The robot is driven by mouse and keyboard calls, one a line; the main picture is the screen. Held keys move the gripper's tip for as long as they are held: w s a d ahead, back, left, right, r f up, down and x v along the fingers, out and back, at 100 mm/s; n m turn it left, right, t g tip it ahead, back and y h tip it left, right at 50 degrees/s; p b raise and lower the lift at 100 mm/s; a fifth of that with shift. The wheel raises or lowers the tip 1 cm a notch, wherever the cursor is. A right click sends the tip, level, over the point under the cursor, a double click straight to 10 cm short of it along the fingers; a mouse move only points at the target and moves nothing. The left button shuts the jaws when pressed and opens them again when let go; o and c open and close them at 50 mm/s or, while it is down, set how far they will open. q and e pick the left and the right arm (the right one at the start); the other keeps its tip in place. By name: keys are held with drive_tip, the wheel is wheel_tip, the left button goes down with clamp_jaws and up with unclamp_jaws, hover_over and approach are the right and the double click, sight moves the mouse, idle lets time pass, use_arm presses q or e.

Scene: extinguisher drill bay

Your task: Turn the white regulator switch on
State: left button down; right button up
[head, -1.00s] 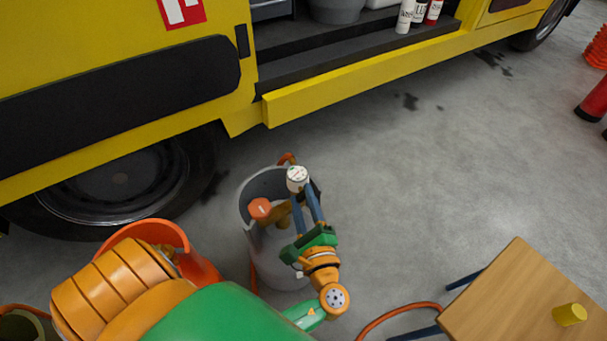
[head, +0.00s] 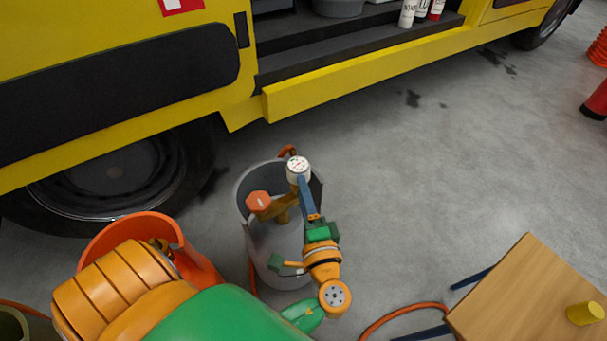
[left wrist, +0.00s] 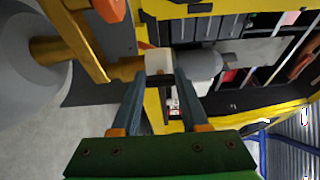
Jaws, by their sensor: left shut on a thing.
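The white regulator switch (head: 298,168) is a round white knob with small markings on its face. It sits on the brass fitting (head: 270,210) above a grey gas cylinder (head: 270,238) with an open collar. My left gripper (head: 302,184) reaches up from the lower right with its blue fingers at the knob. In the left wrist view the white switch (left wrist: 158,62) lies between the two fingertips, and the gripper is shut on it. In the head view one finger mostly hides the other. The face markings are too small to read. My right gripper is not in view.
An orange-red valve knob (head: 258,201) stands close left of the switch. An orange cylinder (head: 125,230) is to the left. A yellow truck (head: 330,95) stands behind. A wooden table (head: 535,290) with a yellow cup (head: 584,313) is at lower right. An orange hose (head: 400,310) lies on the floor.

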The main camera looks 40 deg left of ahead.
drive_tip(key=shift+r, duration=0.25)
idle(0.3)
use_arm(q)
drive_tip(key=shift+c, duration=2)
unclamp_jaws()
drive_tip(key=v, duration=0.7)
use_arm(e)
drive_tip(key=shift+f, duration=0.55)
